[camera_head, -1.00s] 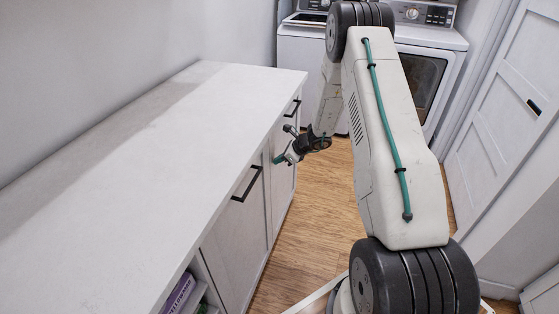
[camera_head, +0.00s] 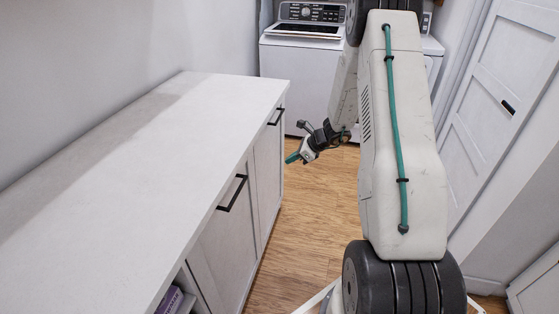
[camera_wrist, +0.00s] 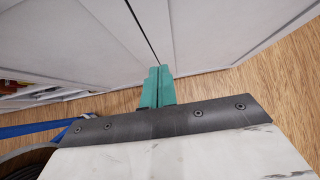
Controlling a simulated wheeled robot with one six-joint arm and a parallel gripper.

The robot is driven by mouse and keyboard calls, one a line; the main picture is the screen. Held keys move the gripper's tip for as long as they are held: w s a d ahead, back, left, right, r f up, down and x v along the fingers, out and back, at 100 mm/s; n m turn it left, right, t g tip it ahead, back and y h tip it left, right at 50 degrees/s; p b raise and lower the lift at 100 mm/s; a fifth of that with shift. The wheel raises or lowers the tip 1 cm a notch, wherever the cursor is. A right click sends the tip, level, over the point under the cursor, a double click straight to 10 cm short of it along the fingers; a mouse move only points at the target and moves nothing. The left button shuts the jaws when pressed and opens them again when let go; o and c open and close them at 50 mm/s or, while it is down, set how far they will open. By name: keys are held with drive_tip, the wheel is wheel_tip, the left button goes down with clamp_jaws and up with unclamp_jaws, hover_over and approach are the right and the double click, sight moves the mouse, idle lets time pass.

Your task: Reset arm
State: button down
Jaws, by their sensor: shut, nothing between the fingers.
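My gripper (camera_head: 292,157) is near the middle of the head view, at the end of my bent arm, and points left towards the cabinet. It is held above the wood floor, beside the cabinet's front and apart from the far door's handle (camera_head: 276,117). In the wrist view its teal fingers (camera_wrist: 157,88) are together with nothing between them. The cabinet doors (camera_wrist: 195,35) show beyond the fingertips, with the gap between two doors running down towards them.
The white cabinet (camera_head: 130,160) fills the left, with a nearer door handle (camera_head: 232,193) and a purple item (camera_head: 170,300) on an open shelf. The washer (camera_head: 300,65) stands at the back. A white panelled door (camera_head: 500,110) is on the right. Wood floor (camera_head: 300,225) is clear between.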

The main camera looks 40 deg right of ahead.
drive_tip(key=s+a+r+n+g+h, duration=0.1)
drive_tip(key=s+a+r+n+h, duration=0.1)
drive_tip(key=s+a+r+n, duration=0.6)
drive_tip(key=s+a+r+n+g+h, duration=0.2)
drive_tip(key=s+a+r+n, duration=0.6)
drive_tip(key=s+r, duration=0.5)
drive_tip(key=s+a+r+n+g+h, duration=0.1)
drive_tip(key=s+a+r+n+g, duration=0.1)
drive_tip(key=s+a+r+n, duration=0.6)
drive_tip(key=s+r+n, duration=0.2)
drive_tip(key=s+n, duration=0.2)
drive_tip(key=s, duration=0.3)
drive_tip(key=shift+s+r+h, duration=0.15)
drive_tip(key=shift+r+h, duration=0.2)
drive_tip(key=shift+h, duration=0.05)
